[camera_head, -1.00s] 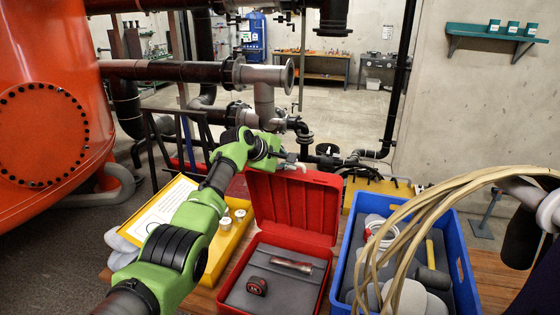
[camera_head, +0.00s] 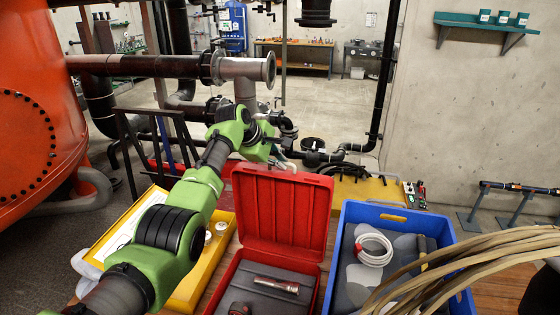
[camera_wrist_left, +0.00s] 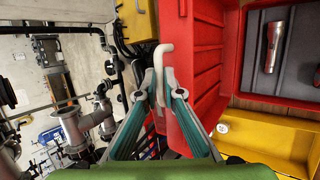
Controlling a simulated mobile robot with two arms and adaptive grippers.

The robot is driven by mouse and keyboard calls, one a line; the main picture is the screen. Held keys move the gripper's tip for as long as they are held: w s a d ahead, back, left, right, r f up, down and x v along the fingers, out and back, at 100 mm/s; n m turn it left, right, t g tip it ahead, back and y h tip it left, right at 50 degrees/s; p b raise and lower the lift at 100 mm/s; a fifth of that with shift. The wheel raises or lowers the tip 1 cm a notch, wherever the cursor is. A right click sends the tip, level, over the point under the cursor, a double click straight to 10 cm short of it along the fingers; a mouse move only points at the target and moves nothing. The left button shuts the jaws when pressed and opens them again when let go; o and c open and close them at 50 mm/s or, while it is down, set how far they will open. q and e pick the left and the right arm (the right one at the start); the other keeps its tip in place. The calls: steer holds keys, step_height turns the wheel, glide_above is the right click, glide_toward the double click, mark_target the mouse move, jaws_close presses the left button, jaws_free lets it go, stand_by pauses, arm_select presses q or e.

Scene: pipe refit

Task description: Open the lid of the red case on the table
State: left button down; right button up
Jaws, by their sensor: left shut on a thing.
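The red case (camera_head: 232,285) stands on the table with its lid (camera_head: 285,212) raised, roughly upright, its ribbed inside towards me. The lid also shows in the left wrist view (camera_wrist_left: 203,60). My left gripper (camera_head: 283,163) is at the lid's top edge. In the left wrist view my left gripper (camera_wrist_left: 155,92) is shut on a pale bent handle (camera_wrist_left: 160,62) by the lid. The exact contact is partly hidden by the fingers. My right gripper is out of view.
A blue crate (camera_head: 388,216) with a white coil (camera_head: 374,250) and grey items stands right of the case. A yellow tray (camera_head: 190,289) is on its left. Pale hoses (camera_head: 480,262) cross the lower right. Dark pipes (camera_head: 140,66) run behind the table.

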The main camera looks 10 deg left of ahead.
arm_select(q)
steer(key=shift+r, duration=0.15)
steer(key=c, duration=2.2)
jaws_free()
steer(key=shift+o, duration=0.2)
steer(key=v, duration=1.2)
steer(key=shift+a, duration=0.15)
